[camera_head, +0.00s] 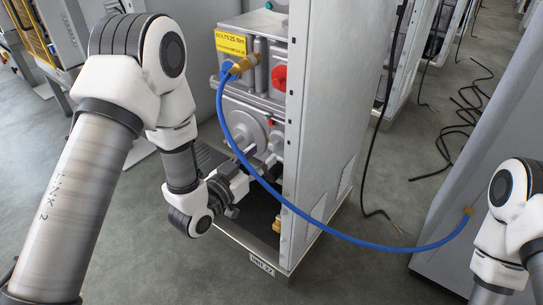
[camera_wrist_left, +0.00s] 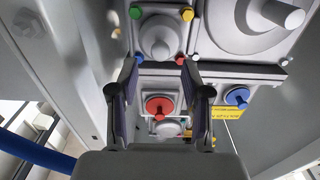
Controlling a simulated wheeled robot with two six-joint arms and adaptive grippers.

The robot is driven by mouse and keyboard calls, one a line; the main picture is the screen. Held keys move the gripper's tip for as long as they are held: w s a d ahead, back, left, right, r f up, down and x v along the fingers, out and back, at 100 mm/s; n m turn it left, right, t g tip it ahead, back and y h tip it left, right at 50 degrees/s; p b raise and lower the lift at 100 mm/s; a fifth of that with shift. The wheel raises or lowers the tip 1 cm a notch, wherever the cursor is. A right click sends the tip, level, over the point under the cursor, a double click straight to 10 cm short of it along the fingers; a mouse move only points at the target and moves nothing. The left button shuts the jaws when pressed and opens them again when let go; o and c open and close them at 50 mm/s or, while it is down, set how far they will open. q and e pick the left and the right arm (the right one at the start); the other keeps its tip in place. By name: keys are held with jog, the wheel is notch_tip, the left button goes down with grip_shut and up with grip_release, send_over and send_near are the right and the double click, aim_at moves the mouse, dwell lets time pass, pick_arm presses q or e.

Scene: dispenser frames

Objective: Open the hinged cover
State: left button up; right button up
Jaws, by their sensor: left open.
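The machine in the frame (camera_head: 250,110) has grey housings with round bosses and coloured knobs. I cannot tell for sure which part is the hinged cover. My left gripper (camera_head: 238,180) is at the machine's lower front in the head view. In the left wrist view its two fingers (camera_wrist_left: 161,75) are spread apart with nothing held between them. Beyond them are a grey square plate with a round boss (camera_wrist_left: 160,36) and coloured corner bolts, and a red round part (camera_wrist_left: 159,106) on a grey plate. My right gripper is out of view.
A blue hose (camera_head: 260,175) runs from a brass fitting (camera_head: 243,64) on the machine, past my left gripper, to the cabinet at right (camera_head: 465,170). A tall grey side panel (camera_head: 325,110) bounds the machine. Black cables (camera_head: 366,170) lie on the floor.

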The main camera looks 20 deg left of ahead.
aim_at(270, 147)
pick_arm(q)
jog(key=b+x, duration=0.1)
jog(key=x, duration=0.3)
jog(key=shift+w, duration=0.25)
grip_shut()
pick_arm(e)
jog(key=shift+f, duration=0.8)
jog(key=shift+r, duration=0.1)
